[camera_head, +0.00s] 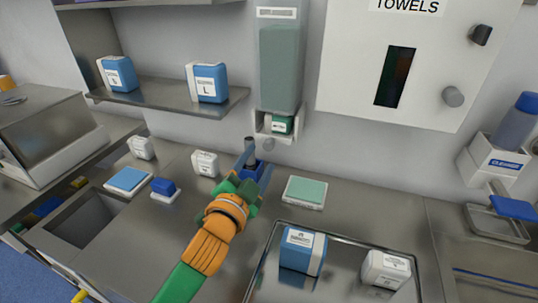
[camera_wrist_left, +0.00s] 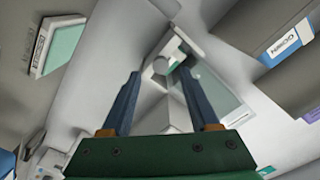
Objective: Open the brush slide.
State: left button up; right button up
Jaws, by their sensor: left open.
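A tall clear teal-tinted dispenser (camera_head: 281,70) hangs on the back wall. At its foot is a white bracket with a green label (camera_head: 281,125) and a round grey knob (camera_head: 268,145). I cannot read which part is the brush slide. My left gripper (camera_head: 256,163) is open and empty, just below the knob in the head view. In the left wrist view, the grey knob (camera_wrist_left: 160,66) shows between and beyond the fingertips (camera_wrist_left: 159,77), with the teal dispenser (camera_wrist_left: 217,92) to the right. I cannot tell whether the fingers touch it. My right gripper is not in view.
A steel tray (camera_head: 272,250) holds two boxes in front. The towel cabinet (camera_head: 345,60) is on the wall; a shelf (camera_head: 170,96) holds two boxes.

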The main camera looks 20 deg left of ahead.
aim_at(267, 148)
pick_arm(q)
jog(key=w+p, duration=0.1)
jog(key=w, duration=0.6)
jog(key=shift+d+r, duration=0.1)
jog(key=shift+d, duration=0.05)
jog(key=shift+s, duration=0.1)
jog(key=shift+c, duration=0.2)
grip_shut()
dwell(0.9)
